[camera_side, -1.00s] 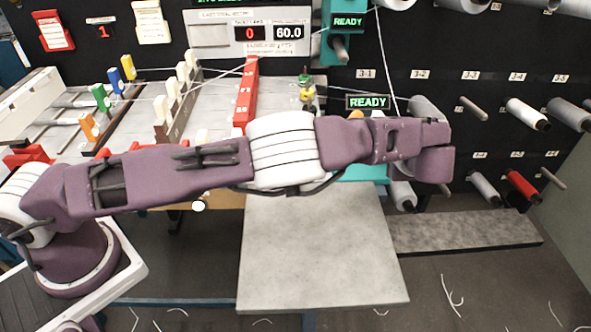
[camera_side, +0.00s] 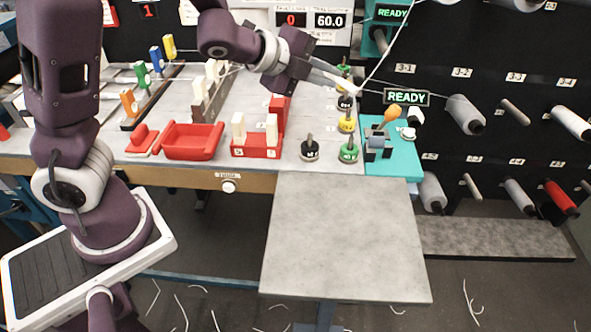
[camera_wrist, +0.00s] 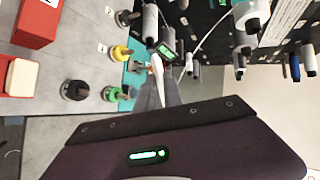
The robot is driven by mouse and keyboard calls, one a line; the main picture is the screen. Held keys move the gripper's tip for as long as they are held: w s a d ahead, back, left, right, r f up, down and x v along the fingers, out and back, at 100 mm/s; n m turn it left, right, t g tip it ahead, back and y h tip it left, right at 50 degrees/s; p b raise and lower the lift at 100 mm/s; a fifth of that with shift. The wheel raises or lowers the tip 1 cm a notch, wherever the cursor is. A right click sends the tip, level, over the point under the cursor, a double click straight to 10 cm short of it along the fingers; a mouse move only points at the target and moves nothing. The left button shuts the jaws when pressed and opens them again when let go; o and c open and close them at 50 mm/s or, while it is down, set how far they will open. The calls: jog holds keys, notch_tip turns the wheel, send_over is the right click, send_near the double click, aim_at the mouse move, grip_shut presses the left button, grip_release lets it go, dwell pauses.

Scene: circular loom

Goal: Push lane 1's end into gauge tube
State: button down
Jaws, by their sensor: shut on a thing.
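My gripper (camera_side: 350,88) is raised over the right end of the grey bench. It is shut on a small white piece (camera_side: 357,88) at its fingertips, which seems to be the end of a white yarn (camera_side: 384,52). The yarn runs up and right from there, and another thin line runs right toward a spool. In the wrist view my gripper (camera_wrist: 158,92) points away with the white piece (camera_wrist: 157,66) between its fingertips. A teal station (camera_side: 398,163) with an orange knob and a small grey-blue cylinder (camera_side: 376,141) stands below right, apart from my gripper. I cannot tell which part is the gauge tube.
Several weights with coloured bases, such as a green one (camera_side: 349,153), stand left of the station. Red trays (camera_side: 190,142) and white-pegged blocks lie farther left. A black spool rack (camera_side: 490,100) rises at the right. The grey front shelf (camera_side: 345,235) is bare.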

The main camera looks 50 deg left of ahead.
jog(key=s+a+f+m+h, duration=0.1)
jog(key=s+a+m+h, duration=0.1)
jog(key=s, duration=0.3)
jog(key=w+a+n+y, duration=0.2)
jog(key=w+a, duration=0.2)
jog(key=w, duration=0.3)
jog(key=w+a+n+y, duration=0.3)
jog(key=w+a, duration=0.1)
jog(key=w, duration=0.3)
jog(key=w+d+n+y, duration=0.2)
jog(key=w+n+y, duration=0.1)
jog(key=w, duration=0.5)
jog(key=w+d+f+n+g+y, duration=0.2)
jog(key=w+d+n+g+y, duration=0.15)
jog(key=d, duration=0.65)
jog(key=shift+n+y, duration=0.25)
jog(key=shift+n, duration=0.2)
jog(key=shift+s+d+f, duration=1.55)
jog(key=shift+d+f, duration=0.25)
jog(key=shift+d, duration=0.6)
jog(key=shift+s+d+f, duration=1.5)
jog(key=shift+d+f, duration=0.25)
jog(key=shift+d, duration=0.7)
jog(key=shift+s+d+f, duration=1.55)
jog(key=shift+d+f, duration=0.25)
jog(key=shift+d, duration=0.6)
jog(key=shift+s+a, duration=0.15)
jog(key=shift+s, duration=0.15)
jog(key=shift+s+a, duration=0.5)
jog(key=shift+a, duration=0.05)
